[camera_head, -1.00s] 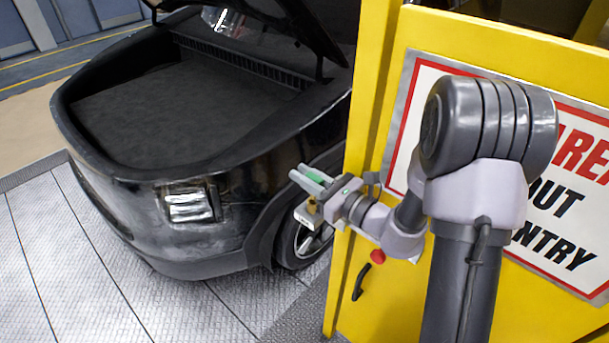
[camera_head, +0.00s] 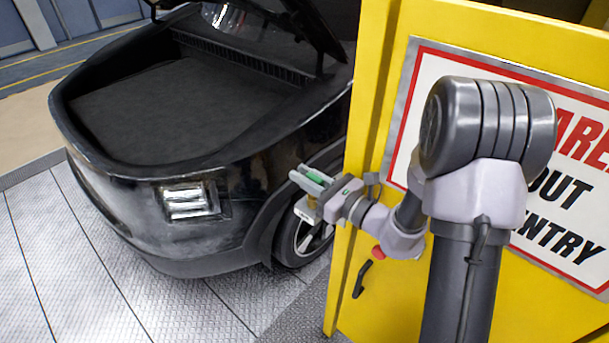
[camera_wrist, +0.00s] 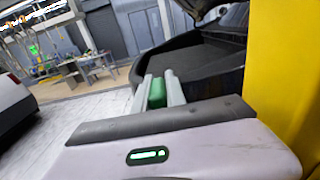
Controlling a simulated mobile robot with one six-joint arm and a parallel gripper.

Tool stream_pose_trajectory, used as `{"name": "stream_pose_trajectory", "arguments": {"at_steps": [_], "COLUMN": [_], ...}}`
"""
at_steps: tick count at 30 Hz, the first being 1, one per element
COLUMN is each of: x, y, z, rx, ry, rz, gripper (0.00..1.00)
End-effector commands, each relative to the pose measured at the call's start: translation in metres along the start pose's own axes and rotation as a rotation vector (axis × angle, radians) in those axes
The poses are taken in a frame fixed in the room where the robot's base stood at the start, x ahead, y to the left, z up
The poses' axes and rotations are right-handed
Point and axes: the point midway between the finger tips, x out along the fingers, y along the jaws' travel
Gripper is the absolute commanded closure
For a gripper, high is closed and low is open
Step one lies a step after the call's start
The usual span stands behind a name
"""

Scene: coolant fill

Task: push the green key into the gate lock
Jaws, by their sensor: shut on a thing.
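The green key (camera_head: 318,179) sits between the two fingers of my gripper (camera_head: 308,180), which is shut on it in front of the yellow gate's left edge. In the wrist view the green key (camera_wrist: 157,92) shows between the pale fingers (camera_wrist: 161,80). The yellow gate (camera_head: 372,100) fills the right side and carries a large warning sign. A red round part (camera_head: 378,253) shows on the gate just below my wrist, partly covered by it. I cannot make out the lock's keyhole in either view.
A black car (camera_head: 150,180) with its front lid raised stands left of the gate, its wheel (camera_head: 305,240) behind my gripper. A black handle (camera_head: 361,279) is low on the gate. Metal floor plates (camera_head: 120,290) are clear at the lower left.

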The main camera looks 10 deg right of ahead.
Motion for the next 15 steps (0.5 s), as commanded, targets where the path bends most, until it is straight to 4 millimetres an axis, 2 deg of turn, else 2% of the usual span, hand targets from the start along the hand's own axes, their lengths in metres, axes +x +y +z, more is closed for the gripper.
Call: {"name": "stream_pose_trajectory", "arguments": {"at_steps": [15], "x": [0.0], "y": [0.0], "z": [-0.014], "rx": [0.0], "ry": [0.0], "rz": [0.0], "gripper": [1.0]}}
